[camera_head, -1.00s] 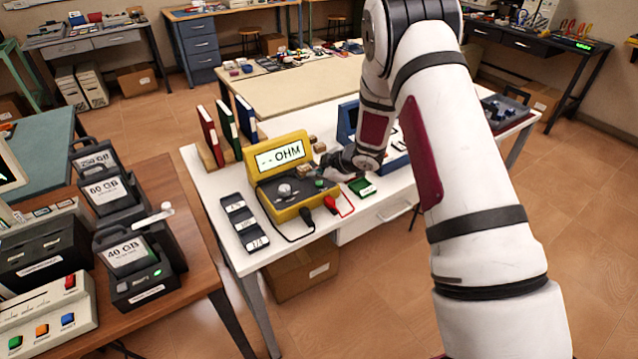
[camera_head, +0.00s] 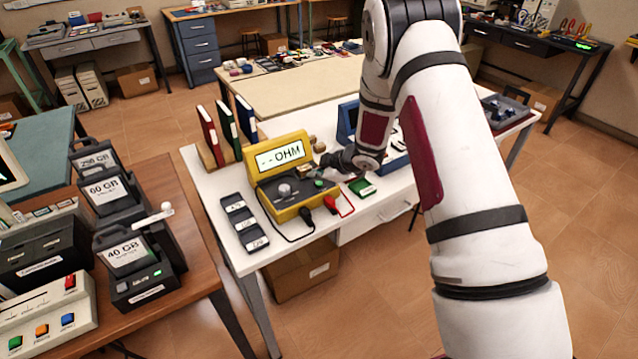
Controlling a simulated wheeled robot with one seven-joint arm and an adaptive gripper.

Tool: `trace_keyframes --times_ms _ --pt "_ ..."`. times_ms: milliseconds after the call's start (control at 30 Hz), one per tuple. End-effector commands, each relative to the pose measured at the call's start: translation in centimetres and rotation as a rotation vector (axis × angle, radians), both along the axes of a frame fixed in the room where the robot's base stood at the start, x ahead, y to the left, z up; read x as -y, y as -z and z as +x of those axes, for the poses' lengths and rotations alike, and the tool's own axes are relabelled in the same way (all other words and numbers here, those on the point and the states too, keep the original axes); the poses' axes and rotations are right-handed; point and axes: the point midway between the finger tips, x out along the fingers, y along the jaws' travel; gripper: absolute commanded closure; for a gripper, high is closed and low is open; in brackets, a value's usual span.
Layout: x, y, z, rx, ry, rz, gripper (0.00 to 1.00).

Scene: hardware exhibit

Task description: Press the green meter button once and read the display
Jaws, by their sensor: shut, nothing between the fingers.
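The yellow meter (camera_head: 294,211) stands on the white table, with a grey knob on its dark panel. Its display (camera_head: 281,156) reads "- - OHM". The green button (camera_head: 319,184) is at the right side of the panel and is visible. My gripper (camera_head: 326,170) is shut and empty, just above and behind the green button. Its fingertips are small and partly lost against the dark panel, so I cannot tell whether they touch anything.
Red and black plugs with leads (camera_head: 331,204) sit at the meter's front right. A green block (camera_head: 362,187) lies to the right. Upright binders (camera_head: 227,129) and a blue device (camera_head: 347,122) stand behind.

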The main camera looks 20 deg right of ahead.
Motion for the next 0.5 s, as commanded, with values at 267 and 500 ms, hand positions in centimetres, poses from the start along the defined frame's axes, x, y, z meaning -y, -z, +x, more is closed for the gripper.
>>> trace_keyframes --times_ms 267,500 --pt "0.05 0.81 0.0 0.0 0.001 -0.001 1.0" --pt "0.03 0.82 -0.02 0.0 0.0 0.0 1.0"
